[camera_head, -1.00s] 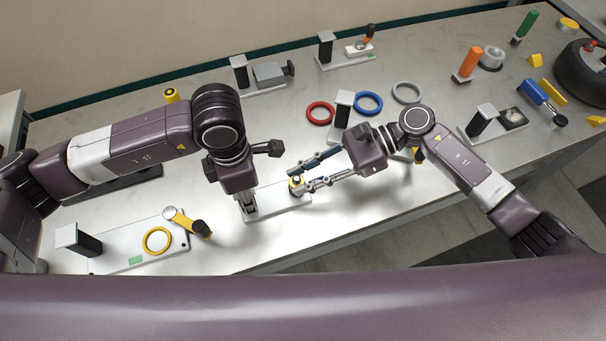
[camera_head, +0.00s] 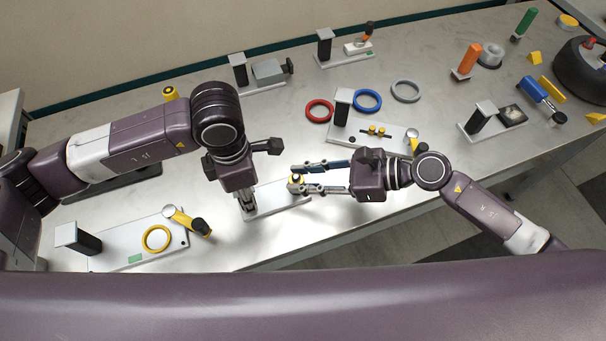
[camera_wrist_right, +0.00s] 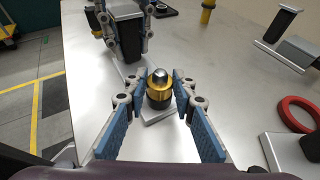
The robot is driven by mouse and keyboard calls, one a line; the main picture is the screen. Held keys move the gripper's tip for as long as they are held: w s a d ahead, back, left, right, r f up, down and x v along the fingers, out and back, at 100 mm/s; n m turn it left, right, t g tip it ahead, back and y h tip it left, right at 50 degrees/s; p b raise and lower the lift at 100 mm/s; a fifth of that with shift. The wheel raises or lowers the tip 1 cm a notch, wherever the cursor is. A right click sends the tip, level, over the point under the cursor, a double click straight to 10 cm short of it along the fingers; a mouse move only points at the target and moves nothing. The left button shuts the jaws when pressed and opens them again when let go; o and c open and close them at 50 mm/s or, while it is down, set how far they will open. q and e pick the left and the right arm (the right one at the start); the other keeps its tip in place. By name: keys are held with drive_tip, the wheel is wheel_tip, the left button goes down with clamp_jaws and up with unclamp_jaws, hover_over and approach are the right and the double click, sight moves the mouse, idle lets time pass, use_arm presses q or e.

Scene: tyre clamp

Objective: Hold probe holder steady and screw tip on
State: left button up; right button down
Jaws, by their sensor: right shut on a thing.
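A gold, ringed piece with a silver domed top and a dark lower band, seemingly the probe tip (camera_wrist_right: 159,88), stands upright between the blue-padded fingers of my right gripper (camera_wrist_right: 160,100). In the head view the gold piece (camera_head: 296,179) is at the fingertips of my right gripper (camera_head: 299,180), over a light base plate (camera_head: 282,201). My right gripper is shut on it. My left gripper (camera_head: 247,204) points down at the left end of that plate. Its fingers also show in the right wrist view (camera_wrist_right: 126,32), beside a dark block.
A plate with a yellow ring (camera_head: 157,239) and a yellow-and-black handle lies front left. A red ring (camera_head: 320,111), a blue ring (camera_head: 368,101) and a grey ring (camera_head: 406,91) lie behind. A plate with small yellow parts (camera_head: 374,132) is behind my right gripper. The front edge is close.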

drive_tip(key=shift+s+m+t, duration=0.15)
drive_tip(key=shift+m+t, duration=0.45)
drive_tip(key=shift+t, duration=0.2)
drive_tip(key=shift+h, duration=0.3)
drive_tip(key=shift+s+a+m+t, duration=0.15)
drive_tip(key=shift+m+t, duration=0.65)
drive_tip(key=shift+s+a+r+m+t+h, duration=0.1)
drive_tip(key=shift+m+t+h, duration=0.3)
drive_tip(key=shift+m+t, duration=0.1)
drive_tip(key=shift+s+a+m+t+h, duration=0.1)
drive_tip(key=shift+m+t+h, duration=0.3)
drive_tip(key=shift+m+t, duration=0.1)
drive_tip(key=shift+d+m+t, duration=0.1)
drive_tip(key=shift+m+t, duration=0.2)
drive_tip(key=shift+w, duration=0.15)
drive_tip(key=shift+h, duration=0.3)
